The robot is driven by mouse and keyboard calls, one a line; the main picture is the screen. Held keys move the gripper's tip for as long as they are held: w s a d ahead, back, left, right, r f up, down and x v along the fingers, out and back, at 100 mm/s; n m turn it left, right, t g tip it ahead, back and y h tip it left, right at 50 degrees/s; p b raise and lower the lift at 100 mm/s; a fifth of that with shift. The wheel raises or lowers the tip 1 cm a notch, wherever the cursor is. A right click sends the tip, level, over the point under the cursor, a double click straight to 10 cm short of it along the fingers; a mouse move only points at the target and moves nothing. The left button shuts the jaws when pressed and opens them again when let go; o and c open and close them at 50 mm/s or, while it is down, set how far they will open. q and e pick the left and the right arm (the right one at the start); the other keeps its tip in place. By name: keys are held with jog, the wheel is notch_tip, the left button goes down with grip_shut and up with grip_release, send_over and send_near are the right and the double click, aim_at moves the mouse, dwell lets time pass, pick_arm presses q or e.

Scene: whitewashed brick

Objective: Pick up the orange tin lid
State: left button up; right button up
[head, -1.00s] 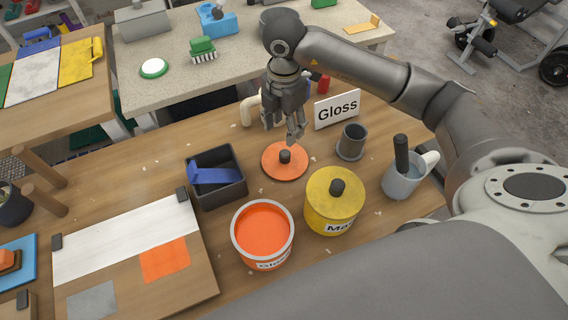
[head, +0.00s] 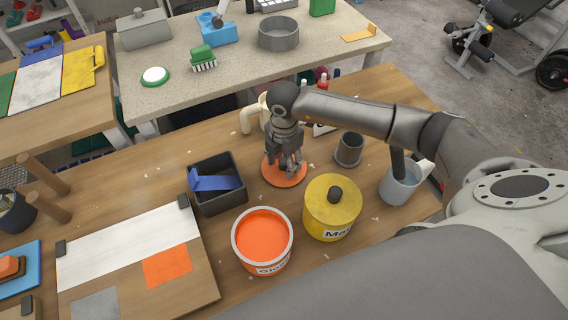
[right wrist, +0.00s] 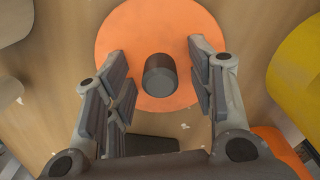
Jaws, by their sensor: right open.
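The orange tin lid (head: 284,177) lies flat on the wooden table, behind the open orange tin and left of the grey cup. In the right wrist view the lid (right wrist: 150,30) shows its dark round knob (right wrist: 160,75) in the middle. My right gripper (head: 287,166) is right above the lid and hides the knob in the head view. In the right wrist view my right gripper (right wrist: 160,95) is open, its fingers on either side of the knob with gaps on both sides. My left gripper is not in view.
The orange paint tin (head: 262,240) and the yellow lidded tin (head: 333,208) stand in front of the lid. A black tray (head: 217,200) with a blue tool is left; a grey cup (head: 349,150) and a mug (head: 400,184) are right. A cream mug (head: 247,120) stands behind.

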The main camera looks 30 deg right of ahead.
jog(key=c, duration=1.1)
